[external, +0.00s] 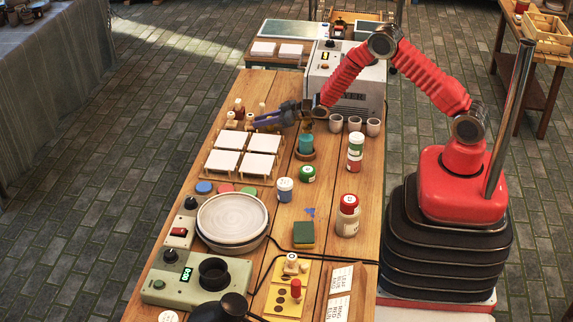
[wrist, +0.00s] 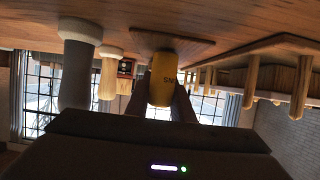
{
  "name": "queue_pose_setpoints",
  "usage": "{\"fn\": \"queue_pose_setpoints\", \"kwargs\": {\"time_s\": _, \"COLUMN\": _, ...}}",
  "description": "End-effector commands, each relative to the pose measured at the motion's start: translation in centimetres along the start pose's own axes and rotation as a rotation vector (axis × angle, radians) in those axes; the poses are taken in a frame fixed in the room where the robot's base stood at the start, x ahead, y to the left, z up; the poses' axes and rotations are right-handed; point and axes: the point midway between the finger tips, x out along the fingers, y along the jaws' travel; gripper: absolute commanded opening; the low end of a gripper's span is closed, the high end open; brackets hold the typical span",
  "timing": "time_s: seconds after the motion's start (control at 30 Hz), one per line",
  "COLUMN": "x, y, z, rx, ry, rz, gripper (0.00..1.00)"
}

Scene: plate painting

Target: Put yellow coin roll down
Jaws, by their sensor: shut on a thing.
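In the wrist view, which is upside down, a yellow coin roll (wrist: 163,80) with dark lettering stands between the two dark fingers of my gripper (wrist: 161,98). The gripper is shut on it. The roll's far end is at or close to a square wooden piece (wrist: 190,44) on the table; I cannot tell whether they touch. In the external view, my gripper (external: 262,120) is low over the far part of the table, beside small wooden-topped pieces and behind the white tiles. The roll cannot be made out there.
White tiles (external: 228,140) on wooden stands are near the gripper. A teal cylinder (external: 306,145), grey cups (external: 354,123) and a grey machine (external: 345,75) are to its right. Nearer are a stack of plates (external: 232,218) and a green device (external: 195,277). Some bare wood lies mid-table.

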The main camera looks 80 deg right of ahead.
Motion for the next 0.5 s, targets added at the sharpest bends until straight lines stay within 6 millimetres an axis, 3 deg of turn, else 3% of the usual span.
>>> {"fn": "queue_pose_setpoints", "kwargs": {"time_s": 0.5, "x": 0.3, "y": -0.1, "z": 2.1, "rx": 0.003, "ry": -0.020, "rz": -0.001, "gripper": 0.00}}
